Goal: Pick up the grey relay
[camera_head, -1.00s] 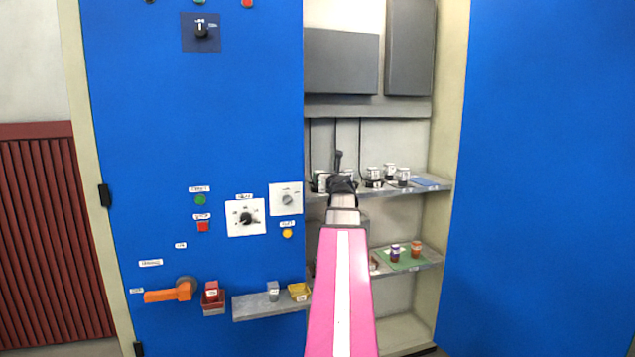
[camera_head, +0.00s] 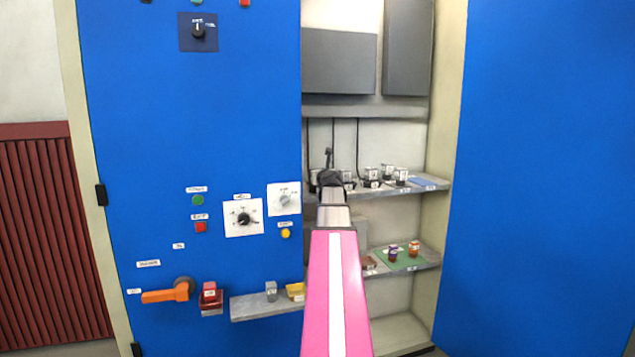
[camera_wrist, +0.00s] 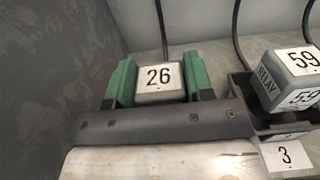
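In the wrist view a grey block with a white top label "26" (camera_wrist: 159,78) stands between the two green fingers of my gripper (camera_wrist: 160,82). The fingers flank it closely, with no clear gap on either side. Whether they press on it cannot be told. A grey relay marked "RELAY" and "59" (camera_wrist: 287,80) sits to the right in a dark holder, apart from the fingers. In the head view my gripper (camera_head: 330,178) is at the left end of the upper shelf, and my arm hides what it surrounds.
Several labelled relays (camera_head: 387,174) stand right of my gripper on the upper shelf (camera_head: 415,186). A dark wall (camera_wrist: 60,60) is close on the left in the wrist view, and cables (camera_wrist: 162,25) hang behind.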

